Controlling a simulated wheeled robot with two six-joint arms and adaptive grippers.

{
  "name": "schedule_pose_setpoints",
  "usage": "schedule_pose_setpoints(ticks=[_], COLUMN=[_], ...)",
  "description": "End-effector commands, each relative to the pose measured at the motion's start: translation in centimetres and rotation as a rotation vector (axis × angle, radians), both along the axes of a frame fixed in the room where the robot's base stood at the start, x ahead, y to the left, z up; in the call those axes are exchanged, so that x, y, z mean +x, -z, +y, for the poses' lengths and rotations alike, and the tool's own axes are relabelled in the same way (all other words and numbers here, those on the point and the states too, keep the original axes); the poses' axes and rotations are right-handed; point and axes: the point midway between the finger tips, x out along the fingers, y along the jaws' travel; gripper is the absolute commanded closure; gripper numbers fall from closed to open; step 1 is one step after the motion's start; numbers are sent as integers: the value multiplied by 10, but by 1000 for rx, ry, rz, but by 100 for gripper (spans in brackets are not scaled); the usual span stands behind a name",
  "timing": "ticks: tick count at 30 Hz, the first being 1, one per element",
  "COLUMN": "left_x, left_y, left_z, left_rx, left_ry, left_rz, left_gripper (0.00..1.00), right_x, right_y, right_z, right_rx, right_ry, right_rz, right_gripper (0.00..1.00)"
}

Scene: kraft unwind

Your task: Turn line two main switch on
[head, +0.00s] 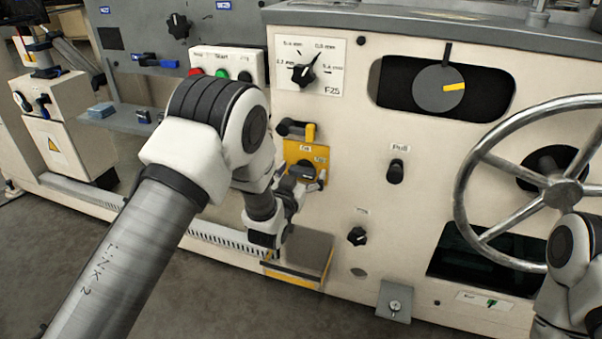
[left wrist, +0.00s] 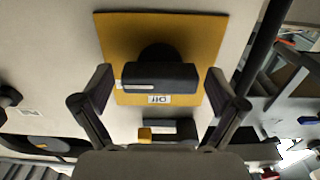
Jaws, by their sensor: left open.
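A yellow plate (head: 305,152) on the beige machine front carries a black rotary switch handle, largely hidden in the head view by my left gripper (head: 306,178). In the left wrist view the yellow plate (left wrist: 202,38) and the black switch handle (left wrist: 160,76) show clearly. The handle lies crosswise, and an upside-down label beside it reads "Off" (left wrist: 159,99). My left gripper (left wrist: 160,90) is open, with one finger on each side of the handle; I cannot tell whether they touch it. My right arm shows at the lower right, its gripper out of view.
A black lever with a yellow end (head: 297,129) sits just above the plate. A round thickness knob (head: 303,74), a pull knob (head: 396,172) and a large handwheel (head: 563,194) are on the same front. A small step-like ledge (head: 303,255) is below.

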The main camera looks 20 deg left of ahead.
Motion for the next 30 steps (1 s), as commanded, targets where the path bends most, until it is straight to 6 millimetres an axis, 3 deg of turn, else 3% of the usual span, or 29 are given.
schedule_pose_setpoints(ticks=[5,12,18,30], left_x=[-17,-77,-114,-120], left_y=[1,1,1,0], left_z=[0,3,4,4], left_rx=[0,1,0,0], left_ry=[0,0,0,0], left_rz=[3,4,3,0], left_gripper=[4,4,4,4], right_x=[0,0,0,0], right_y=[0,0,0,0], right_z=[0,0,0,0], right_rx=[0,0,0,0], right_ry=[0,0,0,0], right_rz=[0,0,0,0], right_gripper=[100,100,100,100])
